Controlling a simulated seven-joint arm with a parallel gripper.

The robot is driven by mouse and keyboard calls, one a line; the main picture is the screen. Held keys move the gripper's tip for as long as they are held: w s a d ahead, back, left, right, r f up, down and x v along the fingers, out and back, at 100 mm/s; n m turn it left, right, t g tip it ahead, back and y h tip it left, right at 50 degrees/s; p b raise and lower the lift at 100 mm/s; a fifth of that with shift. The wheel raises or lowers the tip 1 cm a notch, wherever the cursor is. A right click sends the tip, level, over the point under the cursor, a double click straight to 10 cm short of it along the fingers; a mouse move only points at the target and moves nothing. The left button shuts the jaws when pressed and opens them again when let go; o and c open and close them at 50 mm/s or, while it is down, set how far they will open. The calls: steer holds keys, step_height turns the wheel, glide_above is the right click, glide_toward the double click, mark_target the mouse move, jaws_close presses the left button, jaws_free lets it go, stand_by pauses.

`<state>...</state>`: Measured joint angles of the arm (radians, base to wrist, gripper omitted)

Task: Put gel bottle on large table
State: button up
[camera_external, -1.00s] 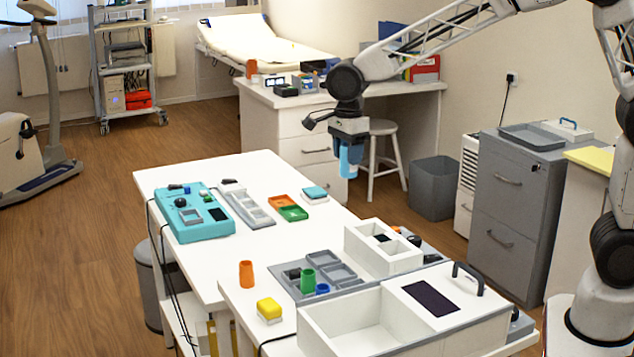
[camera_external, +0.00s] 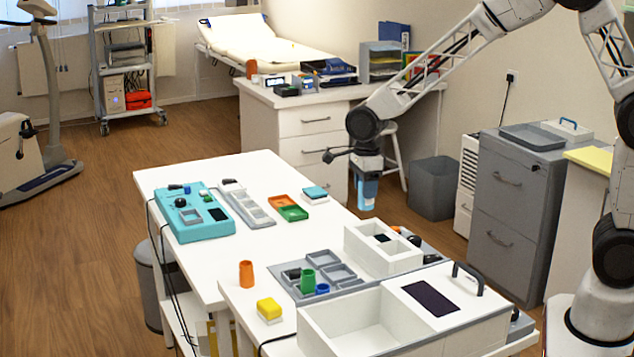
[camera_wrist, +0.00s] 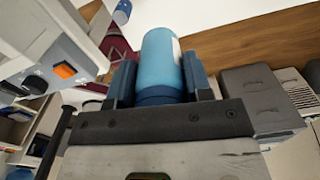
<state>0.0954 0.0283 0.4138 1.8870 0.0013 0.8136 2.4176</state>
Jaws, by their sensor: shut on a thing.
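A light blue gel bottle (camera_external: 367,194) hangs in my gripper (camera_external: 368,178), which is shut on it. In the wrist view the bottle (camera_wrist: 160,62) sits between the two dark blue fingers of my gripper (camera_wrist: 160,80). In the external view the bottle is in the air, pointing down, right of the white table's (camera_external: 262,165) far right edge and apart from it. I cannot tell its exact height or which table is the large one. A second white desk (camera_external: 288,104) stands at the back.
On the white table are a teal device (camera_external: 210,228), a grey tray (camera_external: 247,208) and orange and green trays (camera_external: 288,207). Nearer are a white box (camera_external: 384,248) and a large open white bin (camera_external: 360,318). A stool and a grey waste bin (camera_external: 433,188) stand behind my gripper.

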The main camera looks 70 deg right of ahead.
mark_target(364, 208)
step_height(364, 208, down, 6)
steer(key=shift+f, duration=0.1)
steer(key=shift+w, duration=0.15)
steer(key=w, duration=0.5)
steer(key=w+d+f, duration=0.1)
steer(key=w, duration=0.9)
steer(key=shift+w+d+f, duration=0.15)
steer(key=shift+w+d, duration=0.1)
steer(key=shift+w, duration=0.1)
steer(key=shift+f, duration=1.75)
steer(key=shift+f, duration=0.15)
steer(key=o, duration=1.1)
steer(key=shift+c, duration=0.2)
